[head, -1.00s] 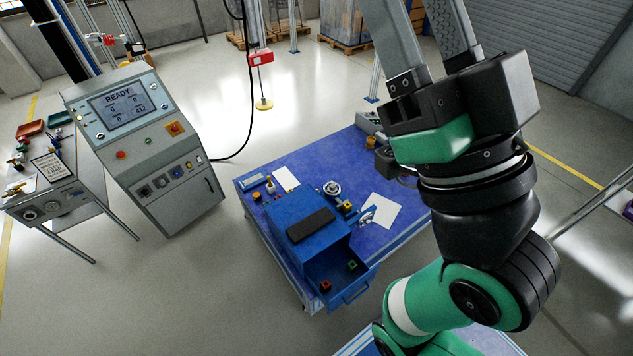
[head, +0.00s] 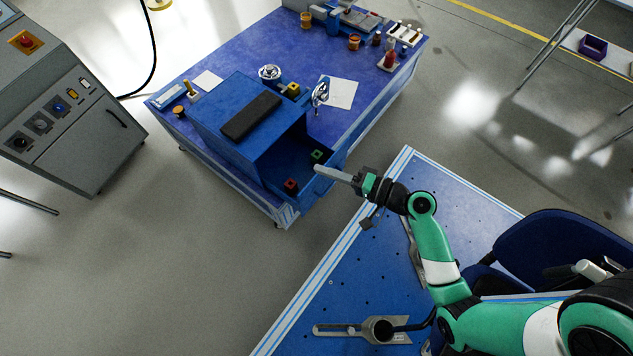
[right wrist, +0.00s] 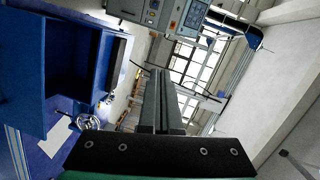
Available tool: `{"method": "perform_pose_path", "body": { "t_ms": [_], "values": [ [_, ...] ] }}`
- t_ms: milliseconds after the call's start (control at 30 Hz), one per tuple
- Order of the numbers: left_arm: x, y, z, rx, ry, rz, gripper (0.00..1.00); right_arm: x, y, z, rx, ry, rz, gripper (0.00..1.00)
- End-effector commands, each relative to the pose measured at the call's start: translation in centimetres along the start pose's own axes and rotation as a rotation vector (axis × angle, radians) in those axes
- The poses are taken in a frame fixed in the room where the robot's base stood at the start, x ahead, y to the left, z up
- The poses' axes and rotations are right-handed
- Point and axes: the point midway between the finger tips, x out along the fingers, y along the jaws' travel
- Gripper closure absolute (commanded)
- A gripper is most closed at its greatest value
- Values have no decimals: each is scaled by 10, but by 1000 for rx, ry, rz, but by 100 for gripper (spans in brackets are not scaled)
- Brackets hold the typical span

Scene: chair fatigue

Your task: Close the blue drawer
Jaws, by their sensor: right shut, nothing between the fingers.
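The blue drawer (head: 273,170) sticks out of the front of a blue cabinet (head: 215,105) in the head view. It is open, with a red block (head: 290,185) and a green block (head: 317,155) inside. My right gripper (head: 319,170) is shut and empty, its long grey fingers pointing left at the drawer's front side. The tips overlap the drawer's front edge in the picture; I cannot tell whether they touch. The shut fingers (right wrist: 160,102) fill the middle of the right wrist view, with blue cabinet or drawer panels at the left. The drawer handle is not clear. My left gripper is not in view.
The cabinet stands on a blue table (head: 375,105) with paper, handwheels and small parts. A perforated blue platform (head: 330,280) lies below my right arm. A dark blue chair (head: 560,250) is at the right. A grey control console (head: 60,110) stands at the left.

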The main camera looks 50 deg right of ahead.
Motion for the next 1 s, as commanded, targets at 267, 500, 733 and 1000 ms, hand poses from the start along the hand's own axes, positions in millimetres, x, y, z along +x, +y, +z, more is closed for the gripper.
{"method": "perform_pose_path", "body": {
  "t_ms": [267,500,733,1000],
  "values": [
    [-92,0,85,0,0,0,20,-48,212,38,234,138,156,100],
    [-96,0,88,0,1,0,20,-54,223,32,247,171,165,100],
    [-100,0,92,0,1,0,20,-38,227,30,243,165,166,100],
    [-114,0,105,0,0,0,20,17,238,23,241,164,163,100]
  ]
}}
